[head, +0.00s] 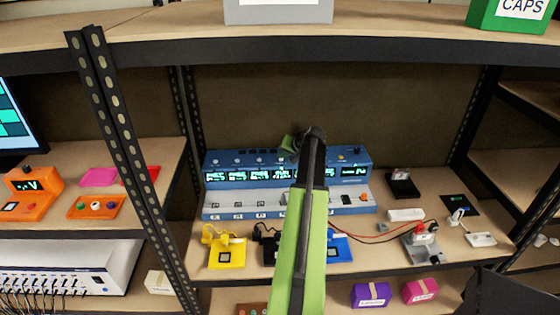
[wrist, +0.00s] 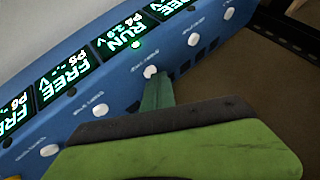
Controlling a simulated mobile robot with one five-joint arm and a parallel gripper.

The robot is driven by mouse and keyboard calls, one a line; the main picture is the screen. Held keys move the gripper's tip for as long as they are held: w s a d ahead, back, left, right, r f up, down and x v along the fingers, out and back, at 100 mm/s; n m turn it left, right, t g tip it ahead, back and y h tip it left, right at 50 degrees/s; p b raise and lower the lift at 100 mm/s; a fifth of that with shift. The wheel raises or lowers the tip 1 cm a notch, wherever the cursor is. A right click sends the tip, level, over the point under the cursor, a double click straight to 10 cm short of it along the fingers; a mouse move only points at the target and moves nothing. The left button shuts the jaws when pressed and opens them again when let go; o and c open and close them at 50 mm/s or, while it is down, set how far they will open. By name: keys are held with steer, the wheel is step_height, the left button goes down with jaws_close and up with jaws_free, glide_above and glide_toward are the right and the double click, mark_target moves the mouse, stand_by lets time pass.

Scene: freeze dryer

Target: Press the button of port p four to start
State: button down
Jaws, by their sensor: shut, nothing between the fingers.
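The blue multi-port unit (head: 212,160) stands on the middle shelf, with a row of lit displays and white round buttons. In the wrist view, the P4 display (wrist: 122,36) reads RUN with 2.9 V. The displays beside it read FREE. The white P4 button (wrist: 150,72) is on the blue panel beside that display. My gripper (wrist: 156,88) is shut and empty. Its green fingertip is right at the P4 button; I cannot tell whether they touch. In the head view, my gripper (head: 290,143) is at the unit's top, and my arm hides part of the unit.
A yellow block (head: 227,258) and a blue block (head: 340,250) lie in front of the unit. A grey device with a red part (head: 424,240) is at the right. The shelf above (head: 400,45) overhangs the unit. A perforated upright (head: 128,160) stands at the left.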

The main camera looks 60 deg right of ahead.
steer(key=shift+r+p, duration=0.4)
steer(key=shift+r, duration=0.15)
step_height(320, 180, up, 6)
steer(key=p, duration=0.6)
stand_by(0.3)
